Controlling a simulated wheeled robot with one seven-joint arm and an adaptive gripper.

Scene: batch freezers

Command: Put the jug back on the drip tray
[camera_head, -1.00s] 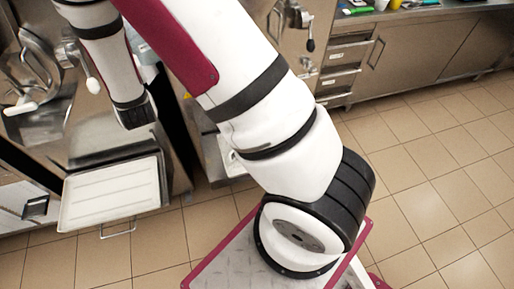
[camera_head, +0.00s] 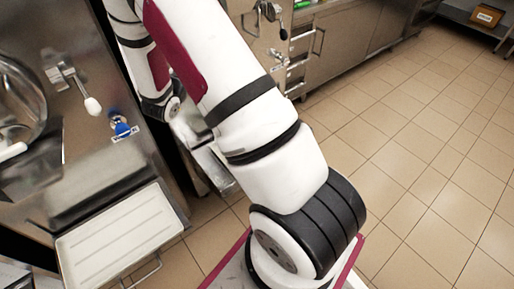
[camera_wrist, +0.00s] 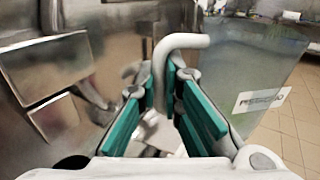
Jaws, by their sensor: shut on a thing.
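In the wrist view my gripper (camera_wrist: 158,88), with green pads, is shut on a pale curved handle that stands upright between its fingers and bends right at the top. The handle appears to belong to the jug (camera_wrist: 235,70), a see-through, tapered body with a white label, right of the fingers. I cannot make out the jug clearly in the head view, where my arm covers much of the area. A shallow pale tray (camera_head: 118,238) with a wire handle sits low in front of the left machine. Another metal tray or ledge (camera_head: 213,168) lies beyond my wrist.
A steel machine front with a white-knobbed lever (camera_head: 92,106) and a blue fitting (camera_head: 121,126) stands at left. Steel cabinets (camera_head: 345,45) line the back. The tiled floor (camera_head: 430,170) at right is clear.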

